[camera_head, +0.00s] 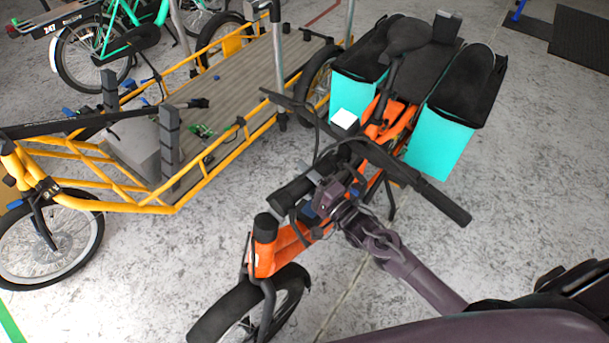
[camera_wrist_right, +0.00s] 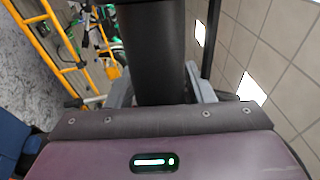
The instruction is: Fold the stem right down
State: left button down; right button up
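The orange bike (camera_head: 288,245) stands in the middle of the head view, front wheel at the bottom. Its thick black stem (camera_head: 292,190) slants up from near the head tube toward the black handlebar (camera_head: 385,165), leaning toward the seat side. My right gripper (camera_head: 325,198) is at the stem, its arm coming from the lower right. In the right wrist view, the stem (camera_wrist_right: 152,55) runs between the two grey fingers of my right gripper (camera_wrist_right: 158,92), which appear closed on it. The stem's hinge is hard to make out. My left gripper is out of view.
A yellow cargo bike (camera_head: 150,205) stands close on the left. Concrete floor (camera_head: 540,190) is open to the right.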

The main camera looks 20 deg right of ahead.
grip_shut()
